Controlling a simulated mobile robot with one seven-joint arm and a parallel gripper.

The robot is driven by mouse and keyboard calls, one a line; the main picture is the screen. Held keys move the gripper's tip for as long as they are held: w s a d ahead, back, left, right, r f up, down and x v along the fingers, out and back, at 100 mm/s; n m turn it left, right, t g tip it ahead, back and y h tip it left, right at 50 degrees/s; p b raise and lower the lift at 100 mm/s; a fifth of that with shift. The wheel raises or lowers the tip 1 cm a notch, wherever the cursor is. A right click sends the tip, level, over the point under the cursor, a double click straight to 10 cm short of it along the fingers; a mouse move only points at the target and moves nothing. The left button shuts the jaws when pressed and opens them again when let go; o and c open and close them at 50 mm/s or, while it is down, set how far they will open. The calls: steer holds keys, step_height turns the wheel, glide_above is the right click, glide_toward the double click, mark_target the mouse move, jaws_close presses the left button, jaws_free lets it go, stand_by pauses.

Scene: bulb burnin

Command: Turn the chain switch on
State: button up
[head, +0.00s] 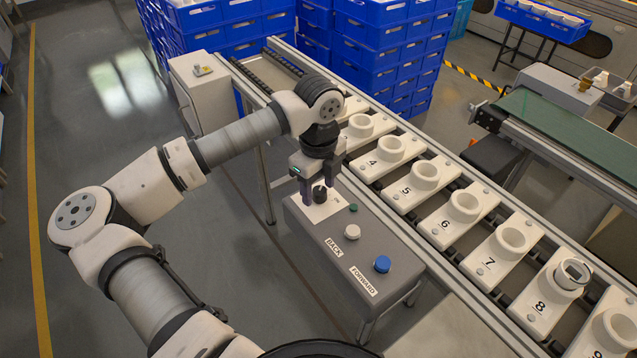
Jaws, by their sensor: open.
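The chain switch is a black rotary knob (320,194) on a white plate at the far end of a grey control box (306,226). My gripper (319,182) points down over this knob, with its jaws open. One finger shows at the knob's left and the other at its upper right. I cannot tell whether the fingers touch the knob. The gripper hides part of the plate and any marks there. A small dark green indicator (353,208) sits beside the plate.
The box also carries a white button (352,232) marked BACK and a blue button (382,264) marked FORWARD. A chain conveyor with numbered white holders (427,176) runs along its right side. Blue crates (365,50) are stacked behind. Floor at left is clear.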

steer(key=c, duration=1)
steer(key=shift+o, duration=0.2)
